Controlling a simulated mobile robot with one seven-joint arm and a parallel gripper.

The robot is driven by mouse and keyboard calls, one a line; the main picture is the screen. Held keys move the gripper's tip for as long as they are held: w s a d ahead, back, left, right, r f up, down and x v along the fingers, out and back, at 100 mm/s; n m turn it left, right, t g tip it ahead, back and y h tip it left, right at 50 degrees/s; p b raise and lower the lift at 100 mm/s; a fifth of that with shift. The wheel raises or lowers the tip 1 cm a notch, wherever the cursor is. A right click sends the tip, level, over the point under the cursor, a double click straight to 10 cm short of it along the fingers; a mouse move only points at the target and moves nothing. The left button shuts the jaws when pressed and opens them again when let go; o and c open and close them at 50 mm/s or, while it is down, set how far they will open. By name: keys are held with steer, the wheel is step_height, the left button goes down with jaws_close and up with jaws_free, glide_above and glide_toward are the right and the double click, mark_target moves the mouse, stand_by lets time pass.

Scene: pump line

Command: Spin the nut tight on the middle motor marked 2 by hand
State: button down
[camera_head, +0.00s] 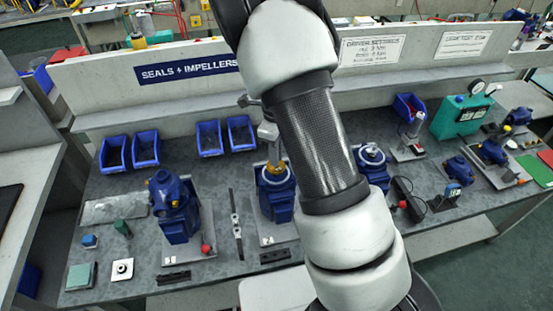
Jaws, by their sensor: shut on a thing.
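The middle motor (277,199) is a blue upright unit on a grey plate at the centre of the bench. A brass-coloured part (277,171), apparently the nut, sits at its top inside a pale ring. My gripper (273,160) points down over this motor, and its fingertips are shut on the brass part. The fingers and the part are small in the picture, so the thread and seating are hidden. My arm crosses the picture just right of this motor. The number mark cannot be read clearly.
A blue motor with a pump head (172,200) stands left, and another motor (372,165) stands right, partly behind my arm. Blue bins (210,138) line the back ledge. A thin dark bar tool (236,225) lies left of the middle motor. A green tester (462,112) stands at right.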

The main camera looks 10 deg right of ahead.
steer(key=m, duration=0.7)
steer(key=m, duration=0.7)
steer(key=c, duration=2)
jaws_free()
